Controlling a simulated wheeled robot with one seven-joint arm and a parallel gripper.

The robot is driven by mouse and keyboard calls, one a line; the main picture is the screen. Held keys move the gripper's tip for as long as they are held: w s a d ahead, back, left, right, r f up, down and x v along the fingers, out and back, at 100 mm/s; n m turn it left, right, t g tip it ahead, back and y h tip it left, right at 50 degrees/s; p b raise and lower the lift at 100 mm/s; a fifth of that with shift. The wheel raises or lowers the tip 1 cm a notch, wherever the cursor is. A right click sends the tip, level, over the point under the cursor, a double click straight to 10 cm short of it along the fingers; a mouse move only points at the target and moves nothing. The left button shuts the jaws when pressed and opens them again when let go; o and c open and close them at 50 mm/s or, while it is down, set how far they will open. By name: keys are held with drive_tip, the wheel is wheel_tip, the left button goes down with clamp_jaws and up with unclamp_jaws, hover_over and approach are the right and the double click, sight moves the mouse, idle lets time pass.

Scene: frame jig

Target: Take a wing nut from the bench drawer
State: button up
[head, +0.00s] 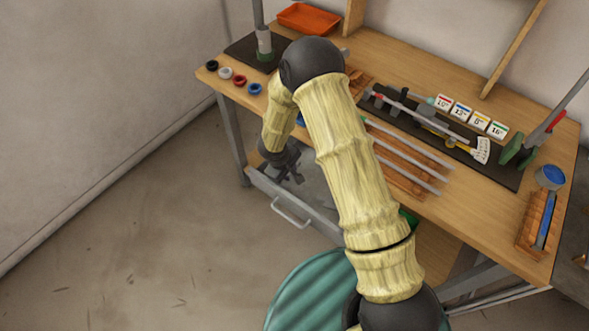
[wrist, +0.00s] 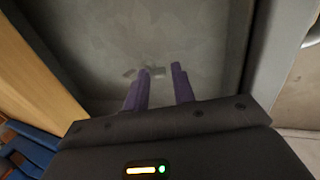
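The bench drawer (head: 268,190) is pulled out under the left part of the bench. My gripper (head: 290,174) is over the drawer and points down into it. In the wrist view my gripper (wrist: 160,70) has its two purple fingers apart, with a gap between the tips. A small grey piece, perhaps the wing nut (wrist: 155,71), lies on the drawer floor (wrist: 190,35) just beyond the fingertips, by the left one. I cannot tell the height of the fingertips above the floor.
The wooden bench top (head: 225,80) overhangs the drawer's back, and its edge (wrist: 42,70) is close at left in the wrist view. The drawer wall (wrist: 262,60) rises at right. Several coloured rings (head: 239,80) and an orange tray (head: 308,18) are on the bench.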

idle(0.3)
clamp_jaws()
wheel_tip(320, 180, up, 10)
idle(0.6)
idle(0.3)
